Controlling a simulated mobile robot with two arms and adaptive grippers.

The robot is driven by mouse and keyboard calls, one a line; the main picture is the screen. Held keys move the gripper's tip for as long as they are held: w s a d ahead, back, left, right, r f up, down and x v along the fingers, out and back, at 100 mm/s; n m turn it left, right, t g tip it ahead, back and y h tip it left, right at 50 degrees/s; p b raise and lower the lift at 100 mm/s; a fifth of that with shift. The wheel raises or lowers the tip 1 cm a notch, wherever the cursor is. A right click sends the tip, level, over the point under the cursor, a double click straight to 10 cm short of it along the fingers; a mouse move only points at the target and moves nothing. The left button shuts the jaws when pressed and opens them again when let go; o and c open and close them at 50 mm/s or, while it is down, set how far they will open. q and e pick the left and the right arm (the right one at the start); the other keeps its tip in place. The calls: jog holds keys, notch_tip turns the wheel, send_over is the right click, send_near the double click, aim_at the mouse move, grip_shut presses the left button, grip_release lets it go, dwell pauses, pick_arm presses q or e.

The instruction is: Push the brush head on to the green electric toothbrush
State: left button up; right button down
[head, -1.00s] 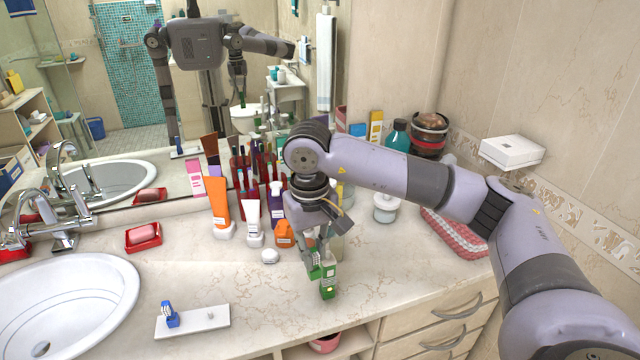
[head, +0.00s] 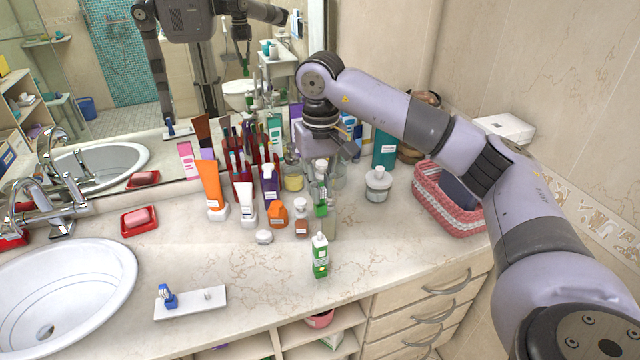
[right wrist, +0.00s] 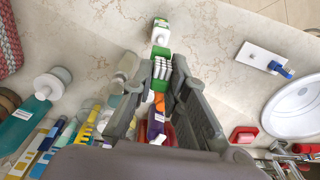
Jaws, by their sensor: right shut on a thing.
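The green electric toothbrush (head: 320,262) looks like a short upright green-and-white body with a white neck, standing near the counter's front edge. It also shows at the top of the right wrist view (right wrist: 160,32). My right gripper (head: 321,206) hangs pointing down, behind and above it, apart from it. Its fingers (right wrist: 161,70) are shut on a small green piece (right wrist: 160,52), seemingly the brush head; the fingers hide most of it. My left gripper is not in view.
Several tubes and bottles crowd the back, including an orange tube (head: 211,188) and an orange bottle (head: 277,213). A white-lidded jar (head: 378,185) and pink basket (head: 440,205) are at the right. The sink (head: 60,300) is left. The counter between tray and toothbrush is clear.

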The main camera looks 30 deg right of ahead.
jog(key=shift+f+b, duration=0.55)
jog(key=shift+f, duration=0.4)
jog(key=shift+f+b, duration=0.65)
jog(key=shift+f, duration=0.2)
jog(key=shift+f+b, duration=0.5)
jog(key=shift+f, duration=0.2)
pick_arm(q)
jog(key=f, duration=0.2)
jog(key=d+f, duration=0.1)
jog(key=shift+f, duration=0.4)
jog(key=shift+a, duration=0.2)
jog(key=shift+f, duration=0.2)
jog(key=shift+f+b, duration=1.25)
jog(key=shift+b, duration=0.2)
pick_arm(e)
jog(key=shift+f, duration=1.6)
jog(key=c, duration=1.5)
grip_release()
